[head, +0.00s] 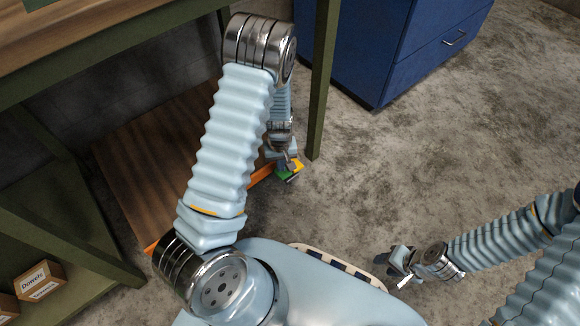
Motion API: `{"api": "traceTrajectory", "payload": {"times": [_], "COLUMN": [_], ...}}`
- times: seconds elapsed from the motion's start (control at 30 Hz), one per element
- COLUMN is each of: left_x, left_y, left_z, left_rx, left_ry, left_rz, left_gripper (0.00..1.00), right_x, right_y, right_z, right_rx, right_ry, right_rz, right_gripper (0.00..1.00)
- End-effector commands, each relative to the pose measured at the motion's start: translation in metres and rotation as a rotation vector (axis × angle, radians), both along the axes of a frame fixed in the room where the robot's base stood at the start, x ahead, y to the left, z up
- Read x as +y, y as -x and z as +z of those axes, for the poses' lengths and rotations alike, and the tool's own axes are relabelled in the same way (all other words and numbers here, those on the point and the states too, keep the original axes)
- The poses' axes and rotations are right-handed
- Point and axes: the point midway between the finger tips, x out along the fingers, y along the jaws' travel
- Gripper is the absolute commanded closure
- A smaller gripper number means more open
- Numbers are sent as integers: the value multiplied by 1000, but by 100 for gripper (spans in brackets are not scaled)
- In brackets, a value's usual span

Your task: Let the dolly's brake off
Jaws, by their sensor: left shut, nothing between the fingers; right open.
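The dolly (150,150) is a low wooden platform with orange edging, on the floor under the green-framed bench. At its right corner is a small green and yellow part (293,169), which looks like the brake pedal. My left gripper (287,163) reaches down past the bench and is shut and empty right at this part. I cannot tell whether its fingertips touch it. My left arm covers the middle of the dolly and part of its right edge. My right gripper (392,269) is open and empty above the floor at the lower right, away from the dolly.
The green-framed bench (95,55) has a wooden top, and its leg (320,90) stands close to my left forearm. A blue drawer cabinet (400,50) stands at the back. Boxes labelled Dowels (38,281) sit on a lower-left shelf. The concrete floor (440,150) at right is clear.

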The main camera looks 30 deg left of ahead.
Motion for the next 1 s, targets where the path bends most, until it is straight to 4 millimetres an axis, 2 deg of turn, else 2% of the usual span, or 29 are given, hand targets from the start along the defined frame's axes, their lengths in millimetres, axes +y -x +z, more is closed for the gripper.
{"api": "traceTrajectory", "payload": {"times": [1.0], "left_x": [0], "left_y": [0], "left_z": [-10], "left_rx": [0], "left_ry": [0], "left_rz": [0], "left_gripper": [100], "right_x": [0], "right_y": [0], "right_z": [-8], "right_rx": [0], "right_ry": [0], "right_rz": [0], "right_gripper": [57]}}
